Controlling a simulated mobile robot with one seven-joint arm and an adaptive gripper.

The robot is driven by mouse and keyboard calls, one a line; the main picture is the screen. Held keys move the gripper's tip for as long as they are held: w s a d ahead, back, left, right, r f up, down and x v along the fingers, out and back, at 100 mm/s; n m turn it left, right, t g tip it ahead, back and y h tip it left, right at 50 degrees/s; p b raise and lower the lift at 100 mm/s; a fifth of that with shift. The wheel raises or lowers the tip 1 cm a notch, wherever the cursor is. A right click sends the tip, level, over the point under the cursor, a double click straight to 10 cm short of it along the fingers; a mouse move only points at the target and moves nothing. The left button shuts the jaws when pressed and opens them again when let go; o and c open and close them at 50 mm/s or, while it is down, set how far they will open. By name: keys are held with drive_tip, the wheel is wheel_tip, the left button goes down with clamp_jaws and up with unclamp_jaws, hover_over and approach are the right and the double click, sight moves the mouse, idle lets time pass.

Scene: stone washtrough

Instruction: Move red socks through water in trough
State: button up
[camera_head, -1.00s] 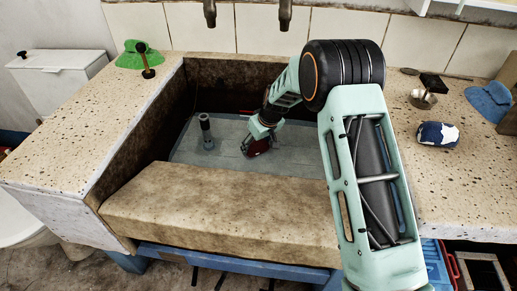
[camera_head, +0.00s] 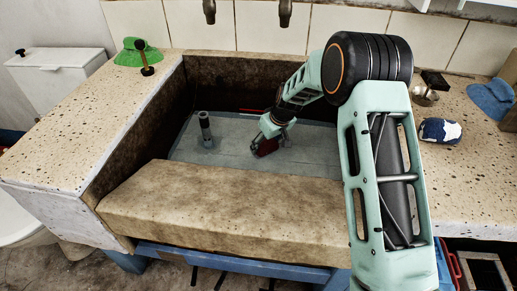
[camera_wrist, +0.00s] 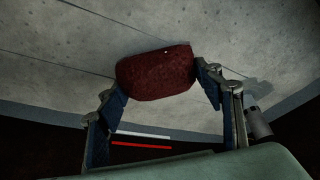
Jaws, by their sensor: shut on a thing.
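The red socks (camera_head: 264,147) are a dark red bundle held low in the trough. In the wrist view the bundle (camera_wrist: 156,73) sits between the two finger pads, touched on both sides. My gripper (camera_head: 270,139) is shut on it and points down into the trough. The stone trough (camera_head: 225,205) has a thick front ledge and dark inner walls. The water (camera_head: 200,155) looks like a flat grey-blue surface inside it. I cannot tell whether the socks are under the surface or just at it.
A grey upright pipe (camera_head: 205,130) stands in the trough left of my gripper. Two taps (camera_head: 285,13) hang above the back. A green cloth (camera_head: 130,52) and a plunger-like tool (camera_head: 144,58) are on the left counter. A blue patterned bundle (camera_head: 439,131) lies on the right counter.

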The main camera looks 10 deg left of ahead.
drive_tip(key=shift+d, duration=0.2)
drive_tip(key=shift+s+a, duration=0.1)
drive_tip(key=shift+a, duration=2.9)
wheel_tip(320, 180, up, 22)
drive_tip(key=p, duration=1.2)
drive_tip(key=shift+f+p, duration=0.25)
drive_tip(key=shift+p, duration=0.05)
drive_tip(key=shift+s, duration=0.1)
